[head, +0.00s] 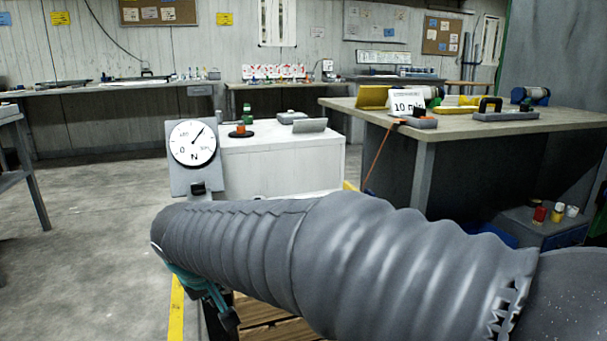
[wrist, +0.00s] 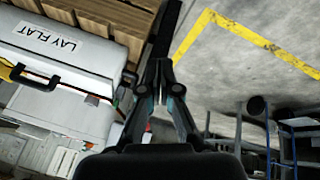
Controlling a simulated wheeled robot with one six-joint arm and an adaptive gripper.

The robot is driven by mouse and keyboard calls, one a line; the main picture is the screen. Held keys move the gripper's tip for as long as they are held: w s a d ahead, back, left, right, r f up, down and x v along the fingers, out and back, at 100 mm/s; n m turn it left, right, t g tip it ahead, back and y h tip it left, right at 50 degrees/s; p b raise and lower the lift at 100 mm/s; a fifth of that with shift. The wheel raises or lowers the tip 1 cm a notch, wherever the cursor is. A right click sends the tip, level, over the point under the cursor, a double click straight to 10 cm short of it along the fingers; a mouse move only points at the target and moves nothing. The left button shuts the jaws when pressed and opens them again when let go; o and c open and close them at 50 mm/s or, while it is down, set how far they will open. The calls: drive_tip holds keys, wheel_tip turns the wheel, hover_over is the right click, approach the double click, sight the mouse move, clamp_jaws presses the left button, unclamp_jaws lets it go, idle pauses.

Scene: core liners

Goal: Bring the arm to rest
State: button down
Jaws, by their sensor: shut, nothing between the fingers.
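My arm, in a grey ribbed sleeve, stretches across the lower part of the head view from right to left. Its far end hangs at the left, where part of my gripper (head: 228,318) shows low beside a wooden slatted surface. In the wrist view my gripper (wrist: 160,75) has its two fingers together with nothing held between them. Its fingertips point up in that picture, past a white case marked "LAY FLAT" (wrist: 75,58) on the left. I cannot tell how far the gripper is from the case.
A dial gauge (head: 194,144) stands just beyond my arm, before a white cabinet (head: 285,165). A workbench (head: 480,125) with several items is at right. Wooden slats (wrist: 115,15) lie close by. Yellow floor tape (wrist: 240,35) borders open concrete floor (head: 90,220) at left.

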drive_tip(key=s+d+r+m+p, duration=0.1)
drive_tip(key=s+d, duration=0.4)
drive_tip(key=d, duration=0.6)
drive_tip(key=s+d+r+m+p, duration=0.1)
drive_tip(key=s+d+m, duration=0.3)
drive_tip(key=d, duration=0.6)
drive_tip(key=s+d+r+m+p, duration=0.2)
drive_tip(key=s+d, duration=0.5)
drive_tip(key=d, duration=0.4)
drive_tip(key=shift+d+m+h+p, duration=0.3)
drive_tip(key=shift+m+p, duration=0.3)
drive_tip(key=shift+p, duration=0.25)
drive_tip(key=shift+s, duration=0.15)
